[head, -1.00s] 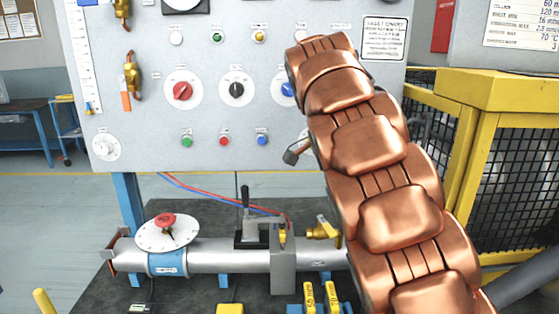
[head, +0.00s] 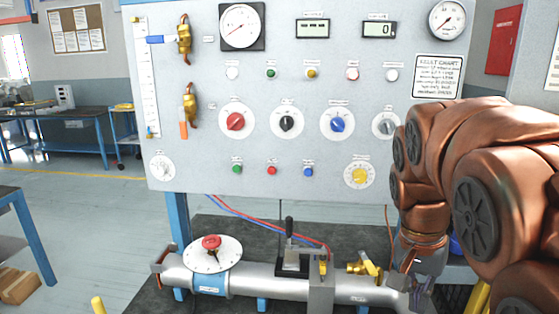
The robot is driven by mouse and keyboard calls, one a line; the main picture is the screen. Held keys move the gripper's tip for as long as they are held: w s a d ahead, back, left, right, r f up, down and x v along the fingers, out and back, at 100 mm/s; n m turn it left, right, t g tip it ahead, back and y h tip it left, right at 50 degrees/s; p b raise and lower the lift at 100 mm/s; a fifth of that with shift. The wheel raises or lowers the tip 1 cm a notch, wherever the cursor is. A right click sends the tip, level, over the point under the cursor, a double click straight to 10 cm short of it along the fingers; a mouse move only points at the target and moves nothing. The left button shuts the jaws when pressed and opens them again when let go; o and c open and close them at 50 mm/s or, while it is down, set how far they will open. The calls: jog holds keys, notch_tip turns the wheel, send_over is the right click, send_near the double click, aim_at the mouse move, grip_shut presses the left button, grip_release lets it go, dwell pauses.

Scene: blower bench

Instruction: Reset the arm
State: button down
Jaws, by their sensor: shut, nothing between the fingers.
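My copper-coloured arm fills the right side of the head view, folded with its wrist pointing down. My gripper (head: 419,292) hangs below the wrist at the lower right, beside the right end of the silver pipe (head: 360,288). It is shut and holds nothing I can see. Its fingertips are small and partly lost against the dark background. I cannot tell whether it touches the pipe.
The grey control panel (head: 210,170) with knobs, lamps and gauges stands behind the pipe. A brass valve (head: 366,268), a black-handled lever (head: 289,240) and a red-knobbed dial (head: 212,248) sit along the pipe. Open floor lies left.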

jog(key=s+a+f+n+p, duration=0.1)
jog(key=s+f+n, duration=0.3)
jog(key=s, duration=0.5)
jog(key=s+a+f+n+g+y+p, duration=0.1)
jog(key=s+a+f+n, duration=0.3)
jog(key=s, duration=0.5)
jog(key=shift+a+f+y+p, duration=0.15)
jog(key=shift+f+y+p, duration=0.15)
jog(key=shift+p, duration=0.5)
jog(key=shift+a+n, duration=0.15)
jog(key=shift+n, duration=0.15)
